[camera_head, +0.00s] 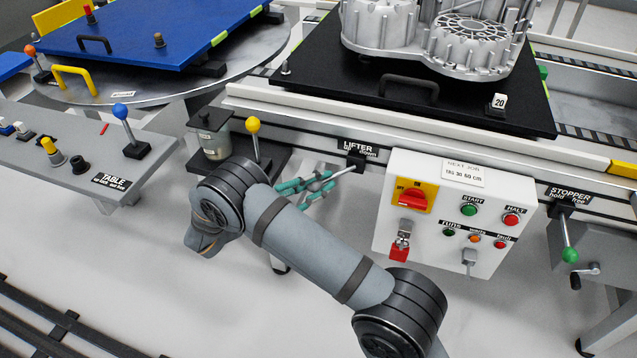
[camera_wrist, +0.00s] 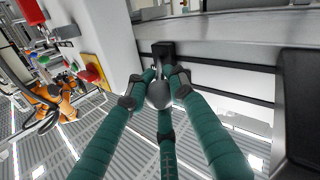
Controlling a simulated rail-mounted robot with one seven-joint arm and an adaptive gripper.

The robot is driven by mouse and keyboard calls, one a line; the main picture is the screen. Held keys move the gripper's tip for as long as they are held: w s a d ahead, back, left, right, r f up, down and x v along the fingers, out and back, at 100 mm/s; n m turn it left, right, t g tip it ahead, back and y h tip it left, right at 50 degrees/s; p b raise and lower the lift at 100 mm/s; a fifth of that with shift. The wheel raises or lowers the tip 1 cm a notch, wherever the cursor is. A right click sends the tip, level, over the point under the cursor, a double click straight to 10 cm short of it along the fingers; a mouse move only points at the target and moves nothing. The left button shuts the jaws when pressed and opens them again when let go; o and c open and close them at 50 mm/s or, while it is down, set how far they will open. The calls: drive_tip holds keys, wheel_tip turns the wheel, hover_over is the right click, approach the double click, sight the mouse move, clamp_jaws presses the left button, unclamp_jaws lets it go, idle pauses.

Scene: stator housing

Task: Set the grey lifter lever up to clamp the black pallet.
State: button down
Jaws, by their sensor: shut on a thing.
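The grey lifter lever (camera_head: 345,169) sticks out from its black base (camera_head: 357,158) under the LIFTER label on the conveyor's front rail. In the head view it slants down and left from the base. My gripper (camera_head: 322,181) has its teal fingers closed around the lever's end. In the wrist view the round grey knob (camera_wrist: 158,95) sits between the fingertips, with the black base behind it. The black pallet (camera_head: 315,75) lies on the conveyor above and carries the silver stator housing (camera_head: 470,45). Whether the pallet is clamped cannot be told.
A control box (camera_head: 455,215) with a red-yellow switch hangs right of the lever. A yellow-knobbed lever (camera_head: 254,135) stands close to the left, beside a metal cup (camera_head: 213,140). The green-knobbed stopper lever (camera_head: 568,240) is far right. The floor below is open.

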drive_tip(key=c, duration=1.6)
unclamp_jaws()
drive_tip(key=shift+o, duration=0.6)
drive_tip(key=v, duration=1.2)
drive_tip(key=shift+c, duration=0.5)
